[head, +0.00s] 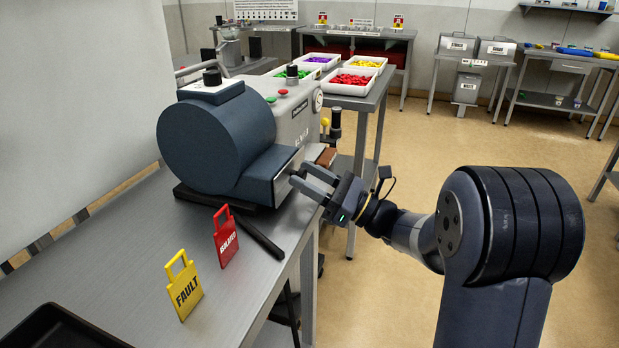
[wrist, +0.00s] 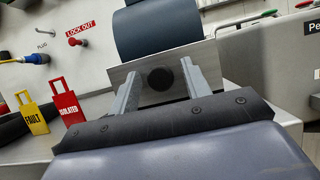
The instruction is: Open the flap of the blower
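The blower (head: 215,140) is a dark blue round housing on the bench, with a box-shaped outlet at its lower right. It also shows at the top of the wrist view (wrist: 155,30). A grey metal flap (head: 283,186) covers the outlet's end and looks shut. In the wrist view the flap (wrist: 122,76) faces me, with a round black knob (wrist: 160,78) on it. My gripper (head: 302,175) is at the flap. Its fingers (wrist: 158,75) are apart, one on each side of the knob, with gaps between. I cannot tell whether the fingertips touch the flap.
A red ISOLATED tag (head: 226,240) and a yellow FAULT tag (head: 184,287) stand on the bench (head: 135,255) near the blower. A dark bar (head: 258,236) lies beside the red tag. A black tray (head: 55,330) is at the front left. Open floor lies right of the bench.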

